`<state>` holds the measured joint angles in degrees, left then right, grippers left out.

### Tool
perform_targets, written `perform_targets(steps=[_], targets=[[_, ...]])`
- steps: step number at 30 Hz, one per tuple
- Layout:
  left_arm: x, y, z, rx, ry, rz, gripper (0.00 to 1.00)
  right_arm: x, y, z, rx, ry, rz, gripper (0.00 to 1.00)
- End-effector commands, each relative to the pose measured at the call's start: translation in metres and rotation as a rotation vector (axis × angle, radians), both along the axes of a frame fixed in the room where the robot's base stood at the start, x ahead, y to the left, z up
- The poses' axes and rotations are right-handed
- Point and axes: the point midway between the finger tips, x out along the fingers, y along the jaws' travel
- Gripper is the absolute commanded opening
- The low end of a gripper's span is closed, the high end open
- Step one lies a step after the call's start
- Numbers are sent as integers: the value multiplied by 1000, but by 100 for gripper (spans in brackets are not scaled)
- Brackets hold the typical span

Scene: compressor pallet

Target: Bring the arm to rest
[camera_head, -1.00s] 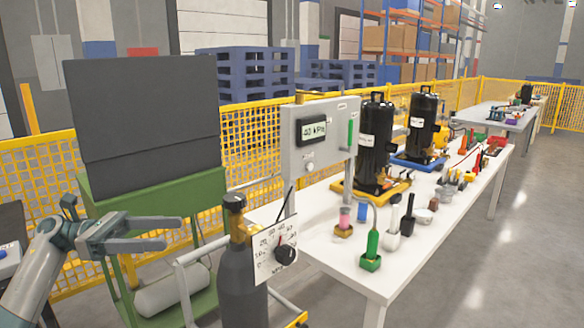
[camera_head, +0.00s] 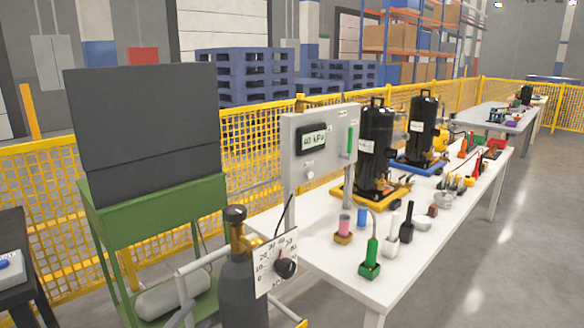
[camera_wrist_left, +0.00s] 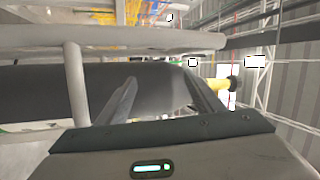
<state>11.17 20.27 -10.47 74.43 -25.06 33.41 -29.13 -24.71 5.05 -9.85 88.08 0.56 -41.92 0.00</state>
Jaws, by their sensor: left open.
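My left gripper (camera_wrist_left: 162,78) shows in the left wrist view, its two fingers apart with nothing held between them. My left arm does not show in the head view now. In the wrist view, a dark cylinder (camera_wrist_left: 60,88) and a pale rail (camera_wrist_left: 150,38) lie across the picture beyond the fingers. I cannot tell how far they are from the fingertips. My right gripper is in neither view.
A dark gas cylinder (camera_head: 241,285) with a brass valve stands on a white-railed cart. Left of it are a green cabinet (camera_head: 165,215) and a black stand (camera_head: 17,235). A white table (camera_head: 345,270) bears a gauge panel (camera_head: 301,158) and compressors (camera_head: 376,150).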

Motion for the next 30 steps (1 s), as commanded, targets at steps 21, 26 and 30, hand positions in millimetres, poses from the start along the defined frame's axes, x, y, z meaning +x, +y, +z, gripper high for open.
perform_targets(steps=[21,26,30], targets=[[-267,-30,-357,-697,1175,535,61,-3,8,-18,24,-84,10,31],[-348,-49,-399,-798,1373,657,61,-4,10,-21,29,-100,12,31],[-400,-62,-420,-855,1491,737,61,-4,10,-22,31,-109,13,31]])
